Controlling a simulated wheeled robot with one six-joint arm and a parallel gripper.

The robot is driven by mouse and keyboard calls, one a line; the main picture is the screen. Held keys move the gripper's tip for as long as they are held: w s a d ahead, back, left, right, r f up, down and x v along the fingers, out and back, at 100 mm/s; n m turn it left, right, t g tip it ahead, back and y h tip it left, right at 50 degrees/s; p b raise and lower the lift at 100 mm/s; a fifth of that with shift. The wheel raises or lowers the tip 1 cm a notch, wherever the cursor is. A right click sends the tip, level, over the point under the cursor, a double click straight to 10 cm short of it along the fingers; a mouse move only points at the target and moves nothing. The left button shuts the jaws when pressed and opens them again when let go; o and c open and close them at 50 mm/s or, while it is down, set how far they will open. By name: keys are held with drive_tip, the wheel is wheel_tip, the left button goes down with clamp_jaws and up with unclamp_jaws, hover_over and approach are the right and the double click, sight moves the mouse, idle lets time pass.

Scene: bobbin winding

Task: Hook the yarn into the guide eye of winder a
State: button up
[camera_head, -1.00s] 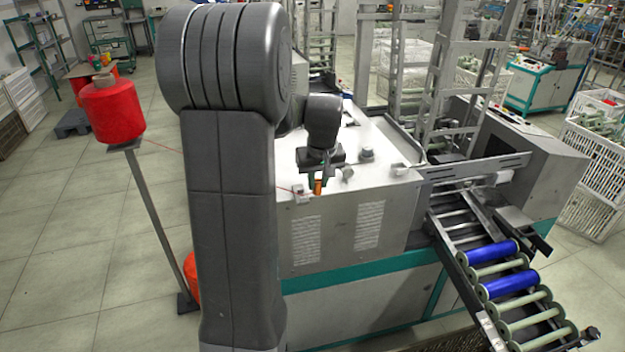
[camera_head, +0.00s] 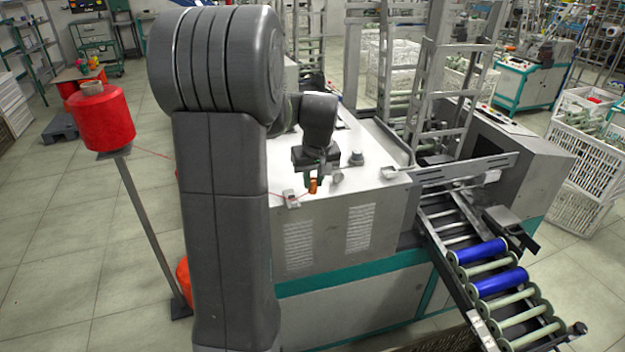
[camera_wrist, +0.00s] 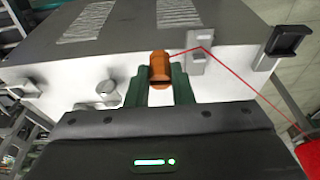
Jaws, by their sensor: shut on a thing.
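My gripper (camera_head: 313,180) is above the near edge of the winder's white top and is shut on a small orange piece (camera_wrist: 160,68), held between its green fingers. Red yarn (camera_wrist: 235,73) runs from the orange piece to a small grey bracket (camera_wrist: 196,62), apparently the guide eye, beside the gripper. The yarn bends sharply at the bracket and continues to the red cone (camera_wrist: 308,148). I cannot tell whether it lies inside the eye. In the head view the bracket (camera_head: 291,198) is just left of the gripper, and the cone (camera_head: 103,118) stands on a post.
Round knobs (camera_head: 357,158) stand on the winder top right of the gripper. A dark square bracket (camera_wrist: 289,41) is at the right in the wrist view. White crates (camera_head: 585,165) stand farther right.

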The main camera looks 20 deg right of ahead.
drive_tip(key=shift+d+r+p, duration=0.2)
drive_tip(key=shift+r+p, duration=0.25)
drive_tip(key=shift+r, duration=0.35)
drive_tip(key=shift+d+r+p, duration=0.15)
drive_tip(key=shift+r+p, duration=0.3)
drive_tip(key=shift+r, duration=0.3)
